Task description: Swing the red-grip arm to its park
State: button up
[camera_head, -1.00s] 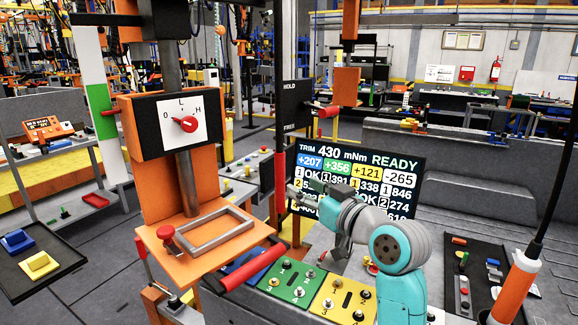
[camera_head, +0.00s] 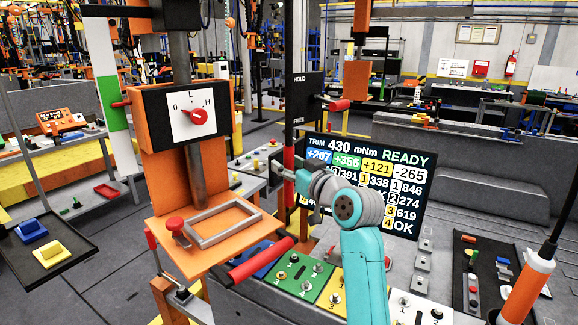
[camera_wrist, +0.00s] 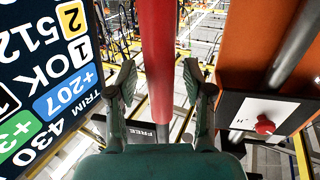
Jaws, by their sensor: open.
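A long upright red grip (camera_head: 289,160) hangs on a dark post in the middle of the camera_head view. In the wrist view the red grip (camera_wrist: 158,60) runs between the two fingers of my gripper (camera_wrist: 158,82). The fingers are apart on either side of it, with gaps showing, so it is not clamped. In the camera_head view my gripper (camera_head: 282,172) is at the grip, its fingertips partly hidden. A black HOLD/FREE plate (camera_head: 308,98) with a red-tipped lever (camera_head: 336,104) stands just right of the post.
A display (camera_head: 400,160) stands close behind my arm. An orange stand with an O-L-H dial (camera_head: 192,120) is left of the grip. A second red bar (camera_head: 262,260) lies low in front, beside green and yellow switch panels (camera_head: 303,278).

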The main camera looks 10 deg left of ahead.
grip_shut()
jog(key=shift+s, duration=0.15)
